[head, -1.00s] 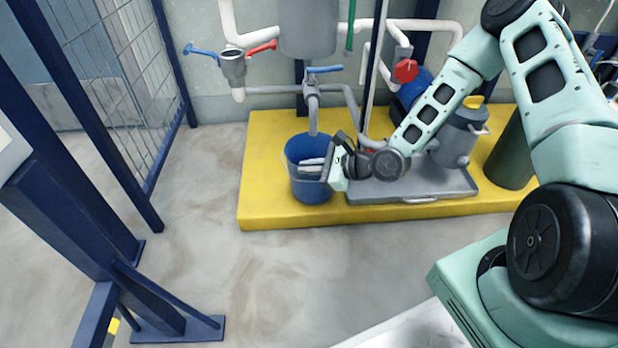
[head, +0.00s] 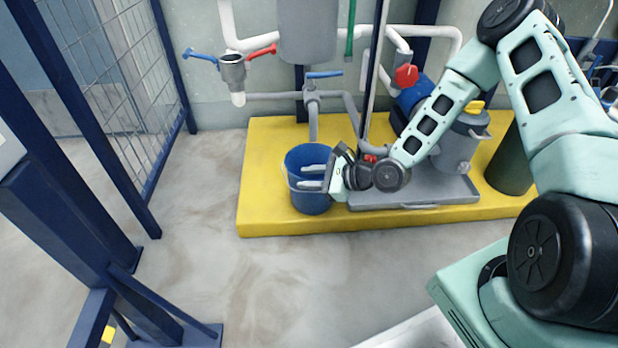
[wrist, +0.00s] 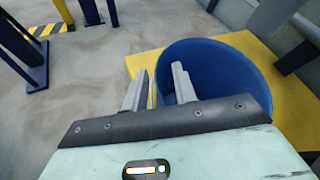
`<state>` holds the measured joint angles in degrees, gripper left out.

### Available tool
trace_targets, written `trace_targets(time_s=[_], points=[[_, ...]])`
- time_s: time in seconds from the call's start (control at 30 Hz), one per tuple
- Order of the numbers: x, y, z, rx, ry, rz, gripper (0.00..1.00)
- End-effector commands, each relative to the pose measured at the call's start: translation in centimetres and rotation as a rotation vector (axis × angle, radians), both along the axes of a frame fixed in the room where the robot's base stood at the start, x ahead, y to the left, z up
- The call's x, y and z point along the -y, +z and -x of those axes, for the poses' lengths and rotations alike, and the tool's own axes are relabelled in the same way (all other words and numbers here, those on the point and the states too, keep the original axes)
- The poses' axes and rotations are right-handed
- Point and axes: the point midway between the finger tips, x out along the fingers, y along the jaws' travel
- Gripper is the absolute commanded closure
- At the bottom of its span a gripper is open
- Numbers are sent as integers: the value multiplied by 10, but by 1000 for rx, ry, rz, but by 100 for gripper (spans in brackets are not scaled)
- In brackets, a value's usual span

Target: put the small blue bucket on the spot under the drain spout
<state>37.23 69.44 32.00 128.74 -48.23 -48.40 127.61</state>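The blue bucket (head: 307,203) stands upright on the yellow platform, just below and in front of the grey downward spout (head: 314,125) with the blue lever. The spout's lower end is just above the bucket's back rim in the picture. My gripper (head: 312,177) is at the bucket's right front side, its fingers apart. In the wrist view my gripper (wrist: 158,85) shows a gap between its fingers, one outside the bucket (wrist: 215,65) and one over its opening, with the near rim between them. Whether either finger touches the wall cannot be told. The marked spot is not visible.
The yellow platform (head: 268,215) carries a grey tray (head: 440,195), a grey canister (head: 458,145) and a blue pump (head: 412,95) right of the bucket. A funnel (head: 232,70) and pipes are behind. A blue mesh fence (head: 130,90) stands left. The floor in front is clear.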

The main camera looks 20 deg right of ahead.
Motion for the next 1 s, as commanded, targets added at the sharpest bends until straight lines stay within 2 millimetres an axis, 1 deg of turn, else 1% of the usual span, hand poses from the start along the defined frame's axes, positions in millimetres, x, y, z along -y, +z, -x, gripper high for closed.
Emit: trace_targets(time_s=[0.03, 0.2, 0.4, 0.6, 0.73, 0.77, 0.87, 0.97, 1.0], points=[[7, 6, 5, -4, -6, 0, 72], [29, 22, 27, -5, -8, -1, 72], [56, 37, 54, -5, -7, -1, 72], [73, 45, 71, -3, -5, 0, 72], [74, 46, 75, 1, 19, 31, 72], [73, 46, 75, 4, 38, 58, 72], [65, 47, 76, 25, 157, 219, 72], [53, 53, 78, 65, 354, 464, 72], [48, 58, 79, 86, 448, 570, 72]])
